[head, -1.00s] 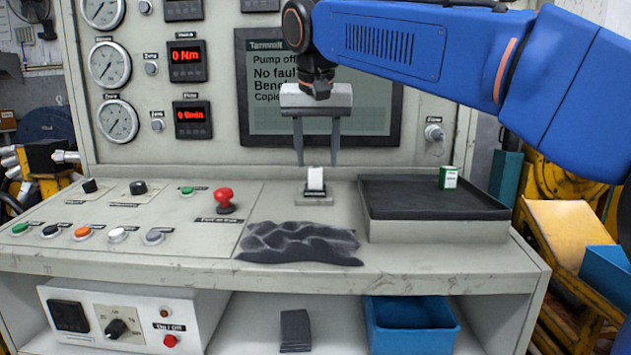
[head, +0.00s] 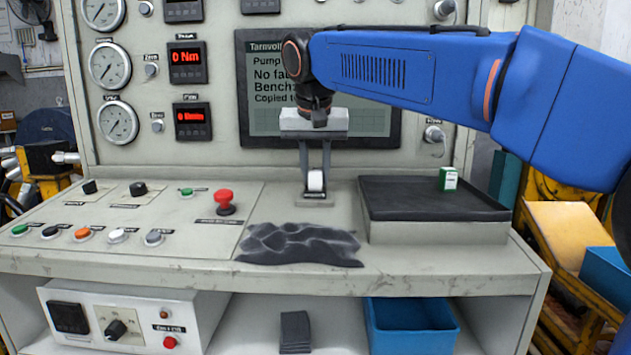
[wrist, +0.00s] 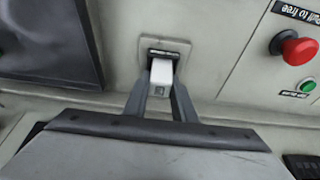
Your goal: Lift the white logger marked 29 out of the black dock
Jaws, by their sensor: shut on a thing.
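The white logger (head: 315,181) stands upright in its dock (head: 316,200) on the bench top, below the screen. In the wrist view the logger (wrist: 161,72) sits at the dock's black slot; the number on it is too small to read. My gripper (head: 315,188) has come down over it from above, with one finger on each side. In the wrist view my gripper (wrist: 161,88) is shut on the logger. The lower end of the logger is hidden in the dock.
A black-topped tray (head: 430,200) with a small green and white box (head: 448,178) stands to the right. A crumpled dark cloth (head: 298,244) lies in front of the dock. A red mushroom button (head: 223,198) rises to the left. The screen (head: 375,120) is close behind.

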